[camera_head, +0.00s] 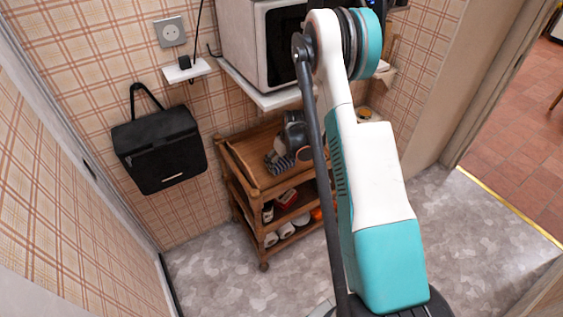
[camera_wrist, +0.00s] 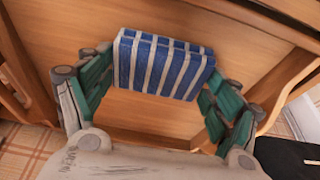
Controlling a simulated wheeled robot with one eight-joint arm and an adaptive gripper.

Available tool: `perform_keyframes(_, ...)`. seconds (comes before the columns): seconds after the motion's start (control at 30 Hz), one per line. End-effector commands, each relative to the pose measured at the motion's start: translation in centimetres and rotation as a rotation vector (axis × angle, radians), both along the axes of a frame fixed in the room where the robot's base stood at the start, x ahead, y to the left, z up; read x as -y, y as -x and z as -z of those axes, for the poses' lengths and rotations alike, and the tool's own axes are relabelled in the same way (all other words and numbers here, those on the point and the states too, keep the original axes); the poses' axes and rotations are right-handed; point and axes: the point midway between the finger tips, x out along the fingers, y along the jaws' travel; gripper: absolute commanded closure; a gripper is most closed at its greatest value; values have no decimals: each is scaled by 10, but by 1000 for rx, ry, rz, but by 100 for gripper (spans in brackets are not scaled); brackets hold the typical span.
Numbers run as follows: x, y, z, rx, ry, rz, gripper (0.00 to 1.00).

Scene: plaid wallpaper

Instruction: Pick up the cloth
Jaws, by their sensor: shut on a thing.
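The cloth is folded, blue with white stripes. In the wrist view the cloth (camera_wrist: 163,66) sits between the two green-padded fingers of my gripper (camera_wrist: 155,75), which is shut on it from both sides. In the head view the cloth (camera_head: 277,163) shows as a small striped patch over the top shelf of a wooden trolley (camera_head: 243,163), just beside my gripper (camera_head: 290,150). My arm hides part of the trolley top. I cannot tell whether the cloth still touches the shelf.
A white microwave (camera_head: 250,45) stands on a wall shelf (camera_head: 262,97) above the trolley. A black bag (camera_head: 160,150) hangs on the wall at left. Several items fill the lower trolley shelves. Grey floor (camera_head: 205,285) is clear in front; a doorway opens at right.

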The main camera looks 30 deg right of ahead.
Motion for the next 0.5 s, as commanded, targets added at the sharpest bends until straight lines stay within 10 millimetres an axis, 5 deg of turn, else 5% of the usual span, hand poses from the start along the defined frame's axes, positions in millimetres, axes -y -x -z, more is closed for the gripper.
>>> perform_keyframes(0.27, 1, 15, -17, 0, 0, 1, 41)
perform_keyframes(0.5, 2, 50, -36, 0, -1, 2, 41)
